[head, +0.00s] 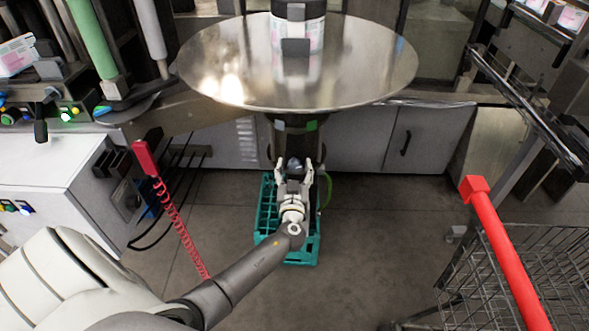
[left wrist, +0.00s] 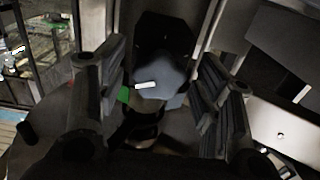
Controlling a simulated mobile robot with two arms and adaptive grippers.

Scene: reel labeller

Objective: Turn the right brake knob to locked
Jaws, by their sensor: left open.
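A dark grey-blue brake knob (left wrist: 160,76) with a short white pointer line shows in the middle of the left wrist view. The line lies nearly level there, and a green mark (left wrist: 124,94) shows at the knob's lower left. In the head view the knob (head: 294,164) is below the round metal reel table (head: 215,70), under a dark hub with a green patch (head: 312,126). My left gripper (head: 294,171) is open, with one finger on each side of the knob. In the left wrist view gaps show between fingers and knob. My right gripper is out of view.
A teal crate (head: 268,215) stands on the floor below my left gripper. A red handle with a coiled cord (head: 146,158) hangs at the left. A wire cart with a red bar (head: 505,252) stands at the right. A labelled reel (head: 283,36) sits on the table.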

